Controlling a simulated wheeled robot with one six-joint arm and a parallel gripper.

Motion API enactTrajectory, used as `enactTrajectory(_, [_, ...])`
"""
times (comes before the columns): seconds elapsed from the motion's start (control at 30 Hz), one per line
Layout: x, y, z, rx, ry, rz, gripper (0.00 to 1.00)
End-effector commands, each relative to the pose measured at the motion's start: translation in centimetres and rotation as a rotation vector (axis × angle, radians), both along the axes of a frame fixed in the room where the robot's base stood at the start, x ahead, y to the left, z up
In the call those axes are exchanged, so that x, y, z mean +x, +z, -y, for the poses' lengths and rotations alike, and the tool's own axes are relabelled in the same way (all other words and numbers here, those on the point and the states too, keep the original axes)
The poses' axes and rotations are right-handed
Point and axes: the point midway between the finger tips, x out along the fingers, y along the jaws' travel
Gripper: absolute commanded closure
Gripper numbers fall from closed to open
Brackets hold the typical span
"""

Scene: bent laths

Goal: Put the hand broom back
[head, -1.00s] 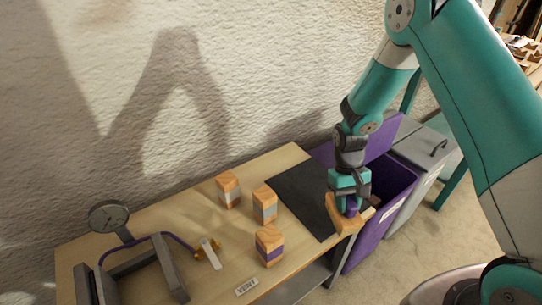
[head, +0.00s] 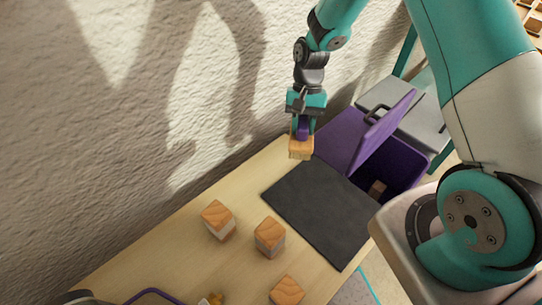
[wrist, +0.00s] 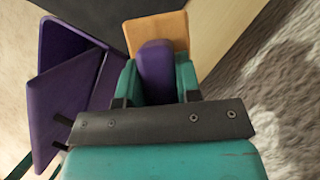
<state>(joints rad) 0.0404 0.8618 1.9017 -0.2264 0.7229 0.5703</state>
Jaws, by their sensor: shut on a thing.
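My gripper (head: 302,124) is shut on the purple handle of the hand broom (head: 301,147), which has a light wooden block below the jaws. The broom hangs roughly upright at the far right corner of the bench, close to the wall. I cannot tell whether its underside touches the bench top. In the wrist view the purple handle (wrist: 155,72) stands between the teal fingers, with the orange wooden block beyond it. The broom's underside is hidden there.
A dark mat (head: 322,208) lies on the bench (head: 170,225). Wood blocks (head: 270,238) stand left of it. A purple bin (head: 405,165) with its lid raised stands beyond the bench's right end, a dark brown thing inside. A grey bin (head: 400,92) is behind. The textured wall borders the bench.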

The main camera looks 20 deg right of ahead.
Motion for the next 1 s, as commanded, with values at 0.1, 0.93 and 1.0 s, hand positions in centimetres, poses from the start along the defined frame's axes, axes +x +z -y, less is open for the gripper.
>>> enactTrajectory(0.1, [1.4,3.4,-1.8,0.004,-0.292,0.006,1.0])
enactTrajectory(0.93, [3.1,4.0,-7.4,-0.004,-1.082,-0.008,1.0])
enactTrajectory(1.0, [3.1,2.0,-7.4,-0.003,-1.083,-0.008,1.0])
